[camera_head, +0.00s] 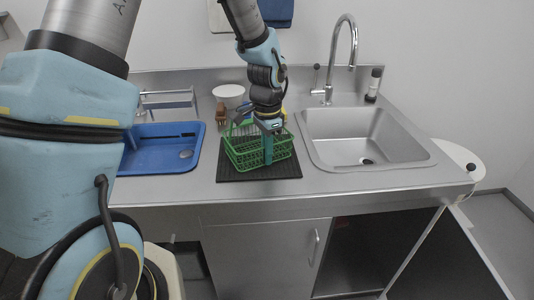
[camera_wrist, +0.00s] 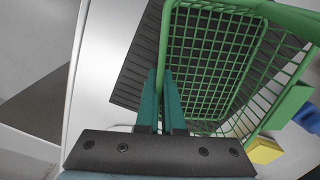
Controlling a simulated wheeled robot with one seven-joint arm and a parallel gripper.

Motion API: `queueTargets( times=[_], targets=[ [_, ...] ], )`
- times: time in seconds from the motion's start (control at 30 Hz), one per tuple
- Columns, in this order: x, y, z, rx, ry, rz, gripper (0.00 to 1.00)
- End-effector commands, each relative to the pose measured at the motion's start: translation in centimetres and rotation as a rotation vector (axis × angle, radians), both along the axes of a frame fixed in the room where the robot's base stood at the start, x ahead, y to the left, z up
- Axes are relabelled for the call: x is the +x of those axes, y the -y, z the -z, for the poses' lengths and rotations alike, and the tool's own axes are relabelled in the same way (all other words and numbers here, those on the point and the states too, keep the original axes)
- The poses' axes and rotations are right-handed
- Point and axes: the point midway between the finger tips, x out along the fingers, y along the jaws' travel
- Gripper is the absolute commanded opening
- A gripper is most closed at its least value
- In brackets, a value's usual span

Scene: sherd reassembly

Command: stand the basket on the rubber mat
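The green wire basket (camera_head: 240,157) is upright over the black rubber mat (camera_head: 287,173) on the steel counter. Whether its base touches the mat or hangs just above it, I cannot tell. My gripper (camera_head: 268,160) points down at the basket's near side. In the wrist view, the teal fingers of my gripper (camera_wrist: 160,88) are close together on either side of the green basket (camera_wrist: 212,60) wall, gripping it near the rim. The mat (camera_wrist: 135,75) shows beyond and through the mesh. My arm hides part of the basket's back.
A blue tray (camera_head: 160,158) lies left of the mat, and the sink (camera_head: 350,137) with its tall faucet (camera_head: 350,40) is to the right. A white bowl (camera_head: 229,95) and small brown item stand behind. A yellow block (camera_wrist: 263,150) shows beside the basket.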

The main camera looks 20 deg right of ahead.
Motion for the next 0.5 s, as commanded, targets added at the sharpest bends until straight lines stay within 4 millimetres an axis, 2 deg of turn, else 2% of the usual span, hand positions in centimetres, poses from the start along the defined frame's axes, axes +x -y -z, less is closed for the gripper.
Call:
queueTargets(
  times=[0.1, 0.13, 0.37, 0.5],
  targets=[
    [0.01, 0.0, 0.37, 0.0, 0.0, 0.0, 0.0],
    [0.0, 0.0, 0.32, 0.0, 0.0, 0.0, 0.07],
    [0.0, -0.01, 0.27, 0.0, 0.0, 0.0, 0.33],
    [0.0, -0.01, 0.27, 0.0, 0.0, 0.0, 0.35]
  ],
)
